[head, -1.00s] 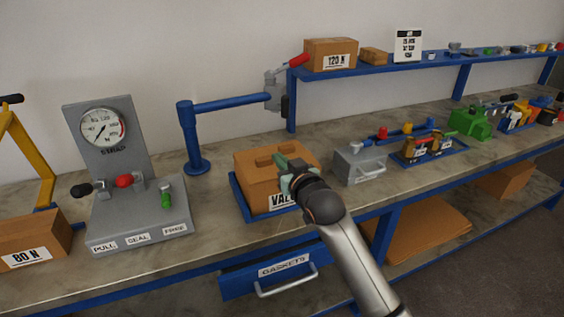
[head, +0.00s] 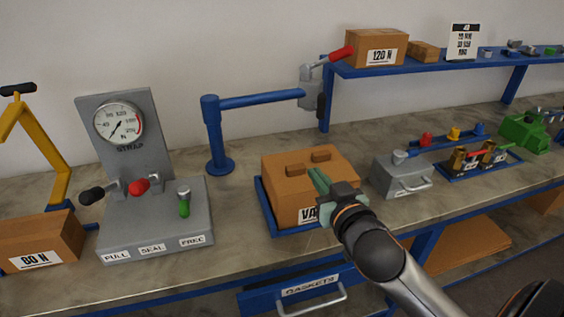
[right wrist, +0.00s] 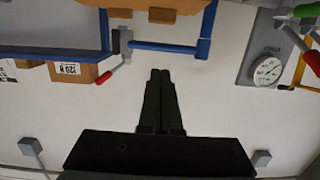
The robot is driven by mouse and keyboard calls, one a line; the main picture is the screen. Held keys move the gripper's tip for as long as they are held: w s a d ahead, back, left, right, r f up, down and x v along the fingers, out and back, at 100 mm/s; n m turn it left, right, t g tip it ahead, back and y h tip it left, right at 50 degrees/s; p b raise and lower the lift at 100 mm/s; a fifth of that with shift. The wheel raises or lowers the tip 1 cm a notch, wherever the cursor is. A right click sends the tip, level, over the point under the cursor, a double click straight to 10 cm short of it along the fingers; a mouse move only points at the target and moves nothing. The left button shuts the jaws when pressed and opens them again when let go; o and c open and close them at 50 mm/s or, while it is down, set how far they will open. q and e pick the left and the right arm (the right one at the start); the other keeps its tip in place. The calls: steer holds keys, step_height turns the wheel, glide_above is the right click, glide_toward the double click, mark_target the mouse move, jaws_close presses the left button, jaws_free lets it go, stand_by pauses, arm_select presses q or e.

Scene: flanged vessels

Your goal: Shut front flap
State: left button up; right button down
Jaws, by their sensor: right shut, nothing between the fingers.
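A brown carton (head: 292,186) with a partly covered white label stands on the bench in a blue tray (head: 263,201). Its top shows two darker brown raised pieces or slots. I cannot make out a separate front flap, as my gripper covers part of the front. My right gripper (head: 318,178) is over the carton's front right part, its green fingers together and empty. Whether it touches the carton is unclear. My left gripper is not in view.
A grey gauge stand (head: 155,215) with levers is to the left, beside an 80 N box (head: 40,240). A blue post with an arm (head: 216,140) stands behind the carton. A grey case (head: 400,178) sits close to the right. A shelf (head: 450,65) runs behind.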

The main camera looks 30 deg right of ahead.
steer(key=shift+w+b, duration=1.05)
steer(key=shift+b, duration=1.4)
steer(key=p, duration=0.1)
glide_above(297, 170)
steer(key=s, duration=0.2)
steer(key=shift+s+a+f, duration=0.1)
steer(key=shift+a+f, duration=0.15)
steer(key=shift+f, duration=0.35)
step_height(297, 170, down, 3)
steer(key=shift+r, duration=0.1)
steer(key=shift+f, duration=0.65)
steer(key=g+p, duration=0.1)
steer(key=p, duration=0.2)
steer(key=shift+w+d+f, duration=0.1)
steer(key=shift+w, duration=0.3)
steer(key=shift+f+p, duration=0.25)
steer(key=shift+p, duration=0.1)
steer(key=shift+f+g, duration=0.15)
steer(key=shift+g, duration=0.15)
steer(key=shift+f, duration=0.25)
